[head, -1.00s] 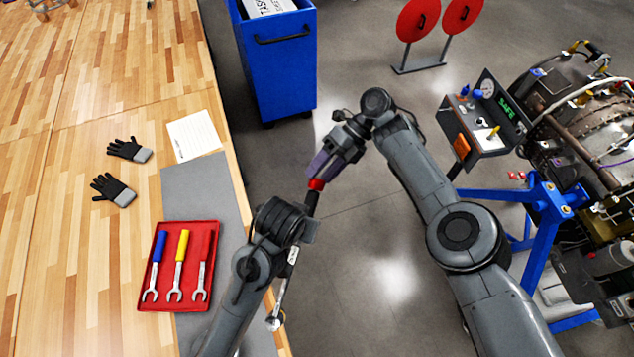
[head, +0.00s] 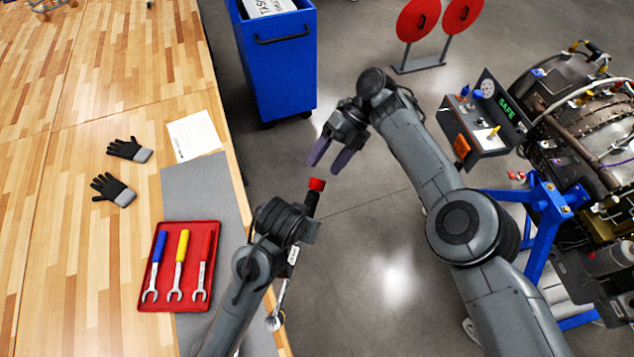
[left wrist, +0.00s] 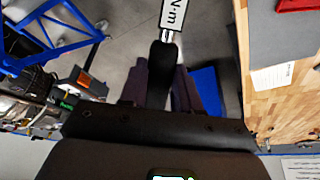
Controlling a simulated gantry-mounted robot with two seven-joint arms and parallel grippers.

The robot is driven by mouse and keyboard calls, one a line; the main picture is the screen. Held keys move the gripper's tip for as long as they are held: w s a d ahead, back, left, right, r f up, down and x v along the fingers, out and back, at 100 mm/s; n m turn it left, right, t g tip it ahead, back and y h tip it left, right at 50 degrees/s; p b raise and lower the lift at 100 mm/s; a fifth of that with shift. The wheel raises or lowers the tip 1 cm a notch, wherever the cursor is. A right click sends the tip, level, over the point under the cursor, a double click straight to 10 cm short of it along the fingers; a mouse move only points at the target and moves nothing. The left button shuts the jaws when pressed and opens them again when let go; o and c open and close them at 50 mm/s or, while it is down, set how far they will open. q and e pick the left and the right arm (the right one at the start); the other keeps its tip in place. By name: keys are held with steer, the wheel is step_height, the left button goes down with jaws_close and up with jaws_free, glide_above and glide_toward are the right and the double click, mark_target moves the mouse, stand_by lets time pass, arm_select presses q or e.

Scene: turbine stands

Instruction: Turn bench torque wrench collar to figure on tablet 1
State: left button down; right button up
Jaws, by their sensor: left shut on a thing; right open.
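The torque wrench shows its red collar (head: 316,184) at the upper end of its black handle, with a pale label (head: 292,255) and its metal head lower down. My left gripper (left wrist: 160,92) is shut on the handle, and the N·m label (left wrist: 171,15) shows beyond it in the left wrist view. The wrench is held in the air just off the bench edge. My right gripper (head: 331,158) is open and empty, its purple fingers just above and right of the collar, apart from it. I cannot make out a tablet or its figure.
The wooden bench (head: 90,60) holds a red tray (head: 166,297) with three wrenches, two gloves and a white sheet (head: 193,135). A blue cart (head: 285,80) stands behind. A turbine on a blue stand (head: 540,235) is at right. The floor between is clear.

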mark_target(317, 184)
step_height(317, 184, up, 4)
steer(key=w+d+m+h, duration=0.2)
steer(key=m, duration=0.1)
steer(key=x, duration=0.7)
steer(key=shift+a+f+t, duration=0.3)
steer(key=shift+a+t, duration=0.05)
steer(key=shift+t, duration=0.05)
stand_by(0.6)
steer(key=shift+y, duration=0.3)
steer(key=c, duration=1.2)
steer(key=n+y, duration=0.1)
steer(key=n, duration=0.1)
steer(key=n+g+y, duration=0.1)
steer(key=n+y, duration=0.1)
steer(key=n, duration=0.1)
steer(key=shift+d+f+n, duration=0.2)
steer(key=shift+n, duration=0.1)
